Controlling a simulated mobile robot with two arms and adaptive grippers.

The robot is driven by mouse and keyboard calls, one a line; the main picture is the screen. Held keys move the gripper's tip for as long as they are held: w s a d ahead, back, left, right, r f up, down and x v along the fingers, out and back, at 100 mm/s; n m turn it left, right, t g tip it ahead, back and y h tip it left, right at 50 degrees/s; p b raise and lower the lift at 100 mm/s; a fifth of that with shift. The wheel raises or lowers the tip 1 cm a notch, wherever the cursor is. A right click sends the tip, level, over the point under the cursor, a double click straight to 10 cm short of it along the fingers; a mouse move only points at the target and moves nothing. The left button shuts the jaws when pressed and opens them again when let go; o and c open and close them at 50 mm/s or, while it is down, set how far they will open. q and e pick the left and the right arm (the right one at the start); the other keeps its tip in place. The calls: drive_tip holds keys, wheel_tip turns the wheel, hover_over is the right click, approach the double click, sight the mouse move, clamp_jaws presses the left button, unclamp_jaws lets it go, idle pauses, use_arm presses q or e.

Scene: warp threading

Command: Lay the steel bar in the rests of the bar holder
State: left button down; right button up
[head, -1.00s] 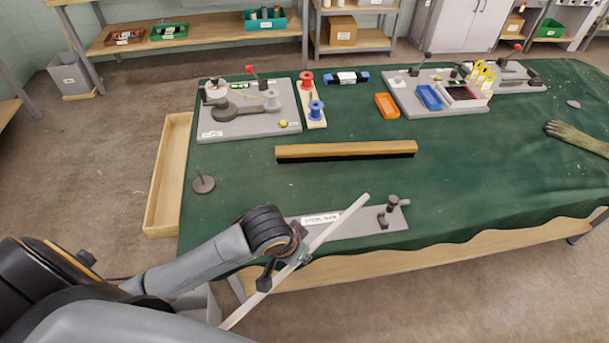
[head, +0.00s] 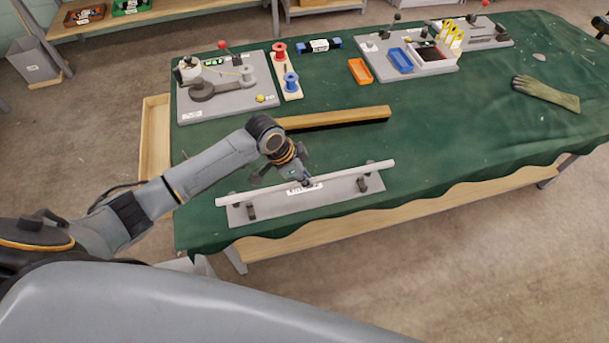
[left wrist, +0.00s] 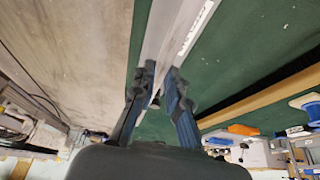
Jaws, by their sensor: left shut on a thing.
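The steel bar (head: 232,198) is a long, straight, pale rod lying lengthwise over the bar holder (head: 326,197). The holder is a grey plate with a white label and two short dark rests near its ends, at the table's front edge. The bar runs roughly parallel to the plate, directly over or at the rests; I cannot tell whether it touches them. My left gripper (head: 305,183) is shut on the bar near its middle, from above. The left wrist view shows both fingers (left wrist: 160,82) around the bar (left wrist: 163,40). My right gripper is not recognisable in view.
A wooden beam (head: 340,117) lies behind the holder. Further back are a grey fixture board (head: 235,103), red and blue spools, an orange tray (head: 360,71) and another board with a blue tray (head: 401,60). A glove (head: 547,93) lies at the right. Green cloth right of the holder is clear.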

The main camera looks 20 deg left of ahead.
use_arm(q)
drive_tip(key=shift+f+b, duration=0.85)
drive_tip(key=shift+f, duration=0.05)
wheel_tip(320, 180, down, 3)
drive_tip(key=b, duration=0.3)
drive_tip(key=shift+r, duration=0.15)
drive_tip(key=shift+f+b, duration=0.35)
drive_tip(key=shift+f, duration=0.45)
drive_tip(key=shift+w+f, duration=0.1)
drive_tip(key=shift+f, duration=0.4)
drive_tip(key=shift+f+b, duration=0.4)
drive_tip(key=shift+b, duration=0.05)
